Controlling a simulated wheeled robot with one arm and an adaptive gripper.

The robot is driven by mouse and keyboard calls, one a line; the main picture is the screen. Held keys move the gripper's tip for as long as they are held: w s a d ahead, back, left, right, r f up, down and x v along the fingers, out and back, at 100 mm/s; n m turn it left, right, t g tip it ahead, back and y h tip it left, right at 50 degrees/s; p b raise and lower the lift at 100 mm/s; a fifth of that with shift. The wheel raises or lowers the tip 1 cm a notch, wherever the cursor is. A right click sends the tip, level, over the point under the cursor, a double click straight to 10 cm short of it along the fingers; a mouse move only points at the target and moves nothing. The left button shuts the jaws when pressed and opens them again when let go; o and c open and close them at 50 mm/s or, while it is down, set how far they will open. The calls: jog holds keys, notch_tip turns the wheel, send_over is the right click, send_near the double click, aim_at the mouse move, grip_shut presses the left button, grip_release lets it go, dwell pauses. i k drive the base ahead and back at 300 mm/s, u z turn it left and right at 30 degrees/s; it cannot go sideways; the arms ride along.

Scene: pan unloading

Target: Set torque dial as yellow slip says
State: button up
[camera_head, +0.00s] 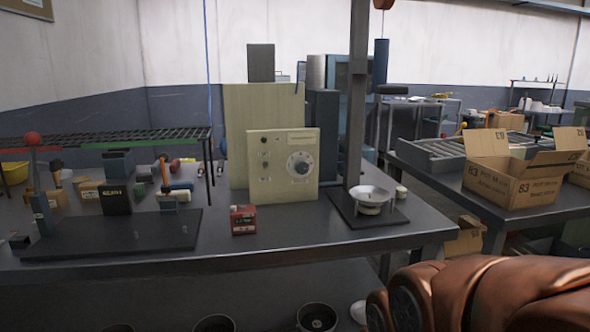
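A cream control box (258,182) stands upright on the dark workbench. A round dial (299,164) with a dark knob sits on the right of its front face. Its pointer and marks are too small to read. I cannot make out a yellow slip or any writing on one. My gripper is not in view; a copper-coloured part of my arm fills the lower right corner, apart from the box.
A small red box (243,220) lies in front of the control box. A black press stand with a metal dish (371,194) stands to its right. A dark plate (105,236) with fixtures lies at the left. Cardboard boxes (513,184) sit on the right table. The bench front is mostly clear.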

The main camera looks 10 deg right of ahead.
aim_at(301, 167)
jog(key=u, duration=0.45)
jog(key=k, duration=1.1)
jog(key=u, duration=1.6)
jog(key=i, duration=0.8)
jog(key=z, duration=0.65)
jog(key=i, duration=0.7)
jog(key=z, duration=0.75)
